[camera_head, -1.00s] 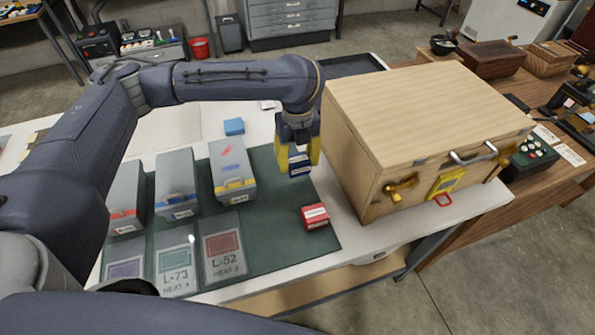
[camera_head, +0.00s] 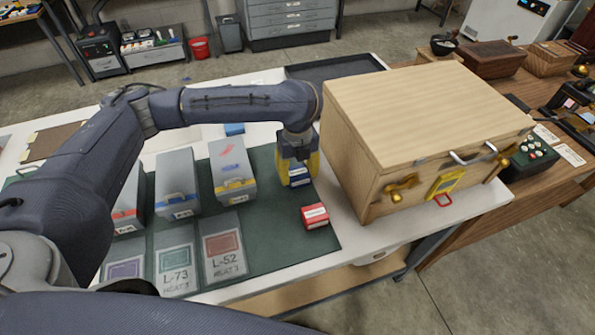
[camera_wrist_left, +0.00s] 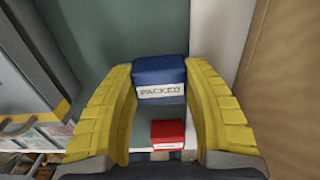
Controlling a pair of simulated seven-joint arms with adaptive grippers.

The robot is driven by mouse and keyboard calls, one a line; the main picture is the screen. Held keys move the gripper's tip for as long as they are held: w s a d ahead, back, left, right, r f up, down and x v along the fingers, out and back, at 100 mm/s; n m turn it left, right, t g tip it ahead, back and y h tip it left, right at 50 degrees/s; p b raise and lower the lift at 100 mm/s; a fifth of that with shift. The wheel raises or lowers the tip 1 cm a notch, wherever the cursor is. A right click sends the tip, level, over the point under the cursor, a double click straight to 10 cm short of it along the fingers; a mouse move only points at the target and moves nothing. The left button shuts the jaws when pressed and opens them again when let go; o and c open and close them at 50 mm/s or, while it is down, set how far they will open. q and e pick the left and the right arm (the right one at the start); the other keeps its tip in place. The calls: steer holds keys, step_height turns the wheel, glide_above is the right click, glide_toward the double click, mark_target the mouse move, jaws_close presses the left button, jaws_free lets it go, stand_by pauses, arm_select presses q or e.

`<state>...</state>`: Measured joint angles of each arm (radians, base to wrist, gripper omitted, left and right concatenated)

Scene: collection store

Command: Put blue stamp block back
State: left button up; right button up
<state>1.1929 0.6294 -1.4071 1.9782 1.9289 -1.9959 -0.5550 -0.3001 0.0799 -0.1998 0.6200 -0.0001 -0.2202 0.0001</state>
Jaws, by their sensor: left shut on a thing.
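The blue stamp block (camera_head: 299,176) has a white label, which reads "PACKED" in the left wrist view (camera_wrist_left: 160,75). My left gripper (camera_head: 298,172) has yellow fingers and is shut on the block, one finger on each side. It is low over the right part of the green mat (camera_head: 275,235); I cannot tell whether the block touches the mat. The red stamp block (camera_head: 315,216) sits on the mat in front of it, and also shows in the left wrist view (camera_wrist_left: 168,134). My right gripper is not in view.
A large wooden case (camera_head: 420,110) stands close to the right of my left gripper. Grey boxes with a blue (camera_head: 177,185), a yellow (camera_head: 232,170) and a red stripe stand to the left. Label cards (camera_head: 223,245) lie in front of them. Bare mat lies left of the red block.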

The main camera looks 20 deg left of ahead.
mark_target(297, 170)
arm_select(q)
steer(key=shift+f, duration=0.15)
steer(key=o, duration=0.9)
steer(key=shift+o, duration=0.2)
step_height(297, 170, up, 12)
stand_by(0.5)
